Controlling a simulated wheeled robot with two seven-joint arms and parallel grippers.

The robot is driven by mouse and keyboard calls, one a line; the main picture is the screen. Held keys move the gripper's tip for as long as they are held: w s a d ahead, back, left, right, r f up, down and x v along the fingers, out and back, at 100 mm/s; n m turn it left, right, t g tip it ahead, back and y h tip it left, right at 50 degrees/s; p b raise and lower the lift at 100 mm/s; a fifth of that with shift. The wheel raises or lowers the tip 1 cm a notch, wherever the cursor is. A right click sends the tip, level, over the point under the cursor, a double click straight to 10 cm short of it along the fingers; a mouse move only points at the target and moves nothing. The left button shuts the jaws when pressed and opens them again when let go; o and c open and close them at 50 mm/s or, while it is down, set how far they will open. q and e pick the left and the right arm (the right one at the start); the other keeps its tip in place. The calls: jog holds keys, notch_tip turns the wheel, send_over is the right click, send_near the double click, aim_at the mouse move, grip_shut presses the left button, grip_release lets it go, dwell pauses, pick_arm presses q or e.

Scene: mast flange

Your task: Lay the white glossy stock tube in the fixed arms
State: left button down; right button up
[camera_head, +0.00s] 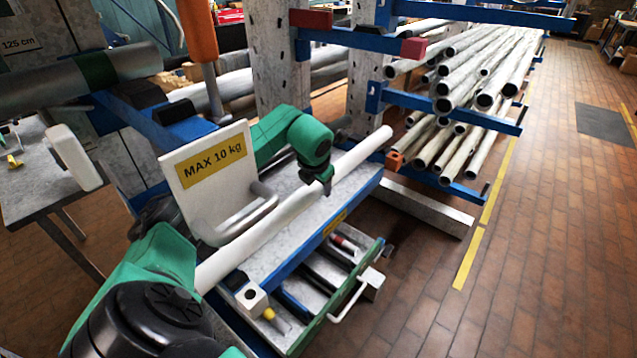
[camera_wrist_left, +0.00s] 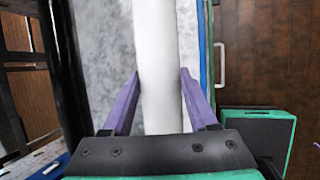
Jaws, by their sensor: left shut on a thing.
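The white glossy stock tube (camera_head: 350,158) runs diagonally along a grey-topped bench, from near my arm at lower left to a free end at upper right. My left gripper (camera_head: 318,186) is shut on it, beyond its middle. In the left wrist view the tube (camera_wrist_left: 158,60) passes between the two purple fingers (camera_wrist_left: 158,95). I cannot tell whether it touches the bench. Blue arms with red ends (camera_head: 345,40) stick out from the grey uprights behind; another blue arm (camera_head: 165,128) is at left. Which ones are the fixed arms is unclear. My right gripper is out of view.
A white panel marked MAX 10 kg (camera_head: 208,170) stands beside the tube. An open drawer (camera_head: 330,285) with a white handle juts out below the bench. Racks of grey tubes (camera_head: 480,70) fill the back right. The brick floor (camera_head: 540,250) at right is clear.

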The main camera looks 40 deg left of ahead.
pick_arm(q)
jog(key=shift+c, duration=0.5)
grip_release()
jog(key=shift+f, duration=0.1)
jog(key=v, duration=1.4)
jog(key=shift+s+r, duration=0.2)
jog(key=shift+r, duration=0.05)
jog(key=shift+d, duration=0.15)
